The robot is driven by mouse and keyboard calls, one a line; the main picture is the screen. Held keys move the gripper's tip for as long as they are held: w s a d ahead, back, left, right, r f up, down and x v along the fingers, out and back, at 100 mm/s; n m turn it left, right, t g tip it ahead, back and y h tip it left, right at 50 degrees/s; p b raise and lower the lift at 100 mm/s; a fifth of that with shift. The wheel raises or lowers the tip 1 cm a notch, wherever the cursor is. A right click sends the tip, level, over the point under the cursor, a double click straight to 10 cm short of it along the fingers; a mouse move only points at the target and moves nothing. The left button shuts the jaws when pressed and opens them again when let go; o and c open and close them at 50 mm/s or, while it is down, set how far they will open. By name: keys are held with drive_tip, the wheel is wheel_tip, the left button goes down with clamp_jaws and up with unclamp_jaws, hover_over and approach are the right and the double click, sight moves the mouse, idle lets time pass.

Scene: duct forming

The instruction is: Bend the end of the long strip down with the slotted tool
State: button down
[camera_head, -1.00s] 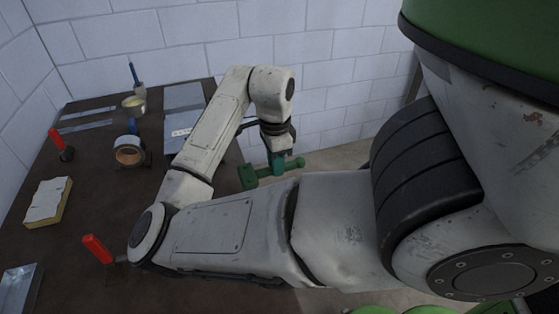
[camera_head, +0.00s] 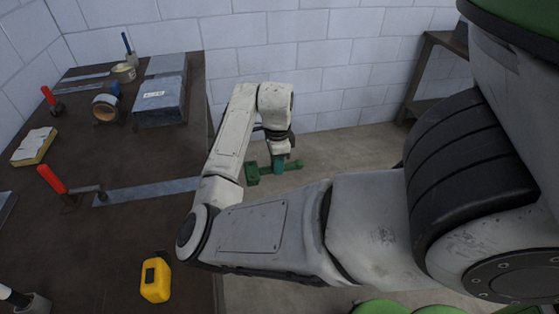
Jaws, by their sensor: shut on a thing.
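My gripper (camera_head: 280,160) is shut on the green tool (camera_head: 256,174) and holds it off the right side of the table, above the floor. The tool lies roughly level; its slot cannot be made out. The long grey metal strip (camera_head: 143,192) lies flat on the dark table, its left end beside a red-handled clamp (camera_head: 54,181). The strip runs right toward the table's right edge, where my arm hides its right end. The tool is right of and apart from the visible strip.
On the dark table (camera_head: 110,240) are a yellow tape measure (camera_head: 155,278), a grey metal box (camera_head: 160,100), a tape roll (camera_head: 105,107), a sponge-like block (camera_head: 34,146) and another red-handled clamp (camera_head: 51,99). Bare floor (camera_head: 335,170) lies right of the table.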

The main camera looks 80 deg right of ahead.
sight(251, 173)
drive_tip(key=shift+w+a+b, duration=0.3)
drive_tip(key=shift+w, duration=0.5)
drive_tip(key=shift+w+a+b, duration=0.35)
drive_tip(key=shift+w, duration=0.4)
drive_tip(key=shift+w+a+b, duration=0.3)
drive_tip(key=shift+w, duration=0.5)
drive_tip(key=shift+w+a, duration=0.1)
drive_tip(key=shift+w, duration=0.15)
drive_tip(key=shift+r+p, duration=0.1)
drive_tip(key=shift+p, duration=0.4)
drive_tip(key=shift+w+a+p, duration=0.2)
drive_tip(key=shift+w+a, duration=0.05)
drive_tip(key=shift+w, duration=0.35)
drive_tip(key=shift+w+a+p, duration=0.15)
drive_tip(key=shift+w+a, duration=0.1)
drive_tip(key=shift+w, duration=0.3)
idle(2.0)
idle(0.5)
drive_tip(key=shift+s+f+t+y, duration=0.25)
drive_tip(key=shift+f+t+y, duration=0.25)
drive_tip(key=shift+f+t, duration=0.65)
drive_tip(key=shift+f, duration=0.3)
